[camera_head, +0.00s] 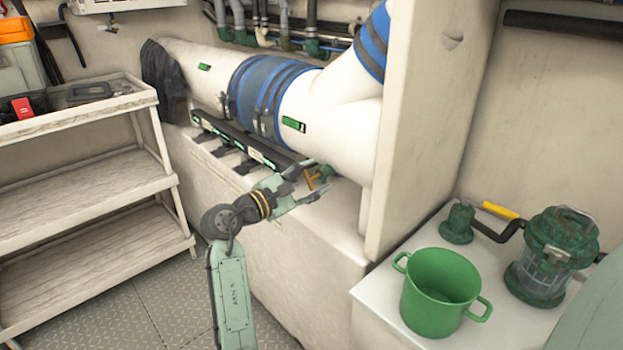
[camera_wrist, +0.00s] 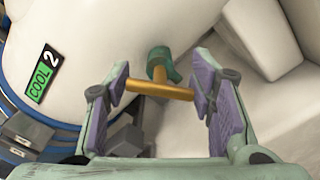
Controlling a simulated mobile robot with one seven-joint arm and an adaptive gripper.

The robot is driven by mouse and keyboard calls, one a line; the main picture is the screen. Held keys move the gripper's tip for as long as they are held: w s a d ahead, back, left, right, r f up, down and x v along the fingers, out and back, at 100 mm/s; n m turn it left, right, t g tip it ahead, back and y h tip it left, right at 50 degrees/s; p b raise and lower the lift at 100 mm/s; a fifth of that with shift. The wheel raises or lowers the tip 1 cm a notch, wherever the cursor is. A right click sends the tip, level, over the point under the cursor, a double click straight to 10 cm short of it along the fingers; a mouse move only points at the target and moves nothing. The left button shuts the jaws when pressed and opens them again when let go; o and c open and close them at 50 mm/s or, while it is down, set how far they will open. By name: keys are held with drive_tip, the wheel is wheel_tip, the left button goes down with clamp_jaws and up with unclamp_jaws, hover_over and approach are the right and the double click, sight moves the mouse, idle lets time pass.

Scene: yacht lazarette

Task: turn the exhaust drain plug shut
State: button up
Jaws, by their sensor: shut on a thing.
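The exhaust drain plug (camera_head: 325,173) is a small green fitting with a brass T-handle, low on the white exhaust pipe (camera_head: 330,128). In the wrist view the plug's green body (camera_wrist: 164,64) shows at top centre, with its brass cross-bar (camera_wrist: 160,90) nearest me. My gripper (camera_head: 312,180) reaches it from the lower left. In the wrist view my gripper (camera_wrist: 160,92) has its two padded fingers at either end of the cross-bar, shut on it. The bar lies nearly level, tilted slightly down to the right. The thread behind the green body is hidden.
A dark rail (camera_head: 250,150) runs below the pipe along the ledge. A tall pale panel (camera_head: 425,120) stands right of the plug. A green pot (camera_head: 437,310) and a green lantern-like strainer (camera_head: 552,260) stand on the right bench. Shelves (camera_head: 85,185) stand at left.

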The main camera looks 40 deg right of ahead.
drive_tip(key=m, duration=0.1)
drive_tip(key=m+b, duration=0.1)
drive_tip(key=m, duration=0.1)
drive_tip(key=shift+w+a+r+m, duration=0.1)
drive_tip(key=shift+w+r+m, duration=0.1)
drive_tip(key=shift+m, duration=0.1)
drive_tip(key=m+b, duration=0.1)
drive_tip(key=m, duration=0.2)
drive_tip(key=shift+m, duration=0.3)
drive_tip(key=m+b, duration=0.2)
drive_tip(key=m, duration=0.1)
drive_tip(key=m+b, duration=0.2)
drive_tip(key=m, duration=0.1)
drive_tip(key=shift+s+f, duration=0.1)
drive_tip(key=shift+s, duration=0.1)
drive_tip(key=m+b, duration=0.4)
drive_tip(key=m, duration=0.2)
drive_tip(key=shift+s+f, duration=0.1)
drive_tip(key=m+b, duration=0.4)
drive_tip(key=m, duration=0.1)
drive_tip(key=shift+s+f, duration=0.1)
drive_tip(key=shift+s, duration=0.05)
drive_tip(key=shift+m, duration=0.3)
drive_tip(key=o, duration=1)
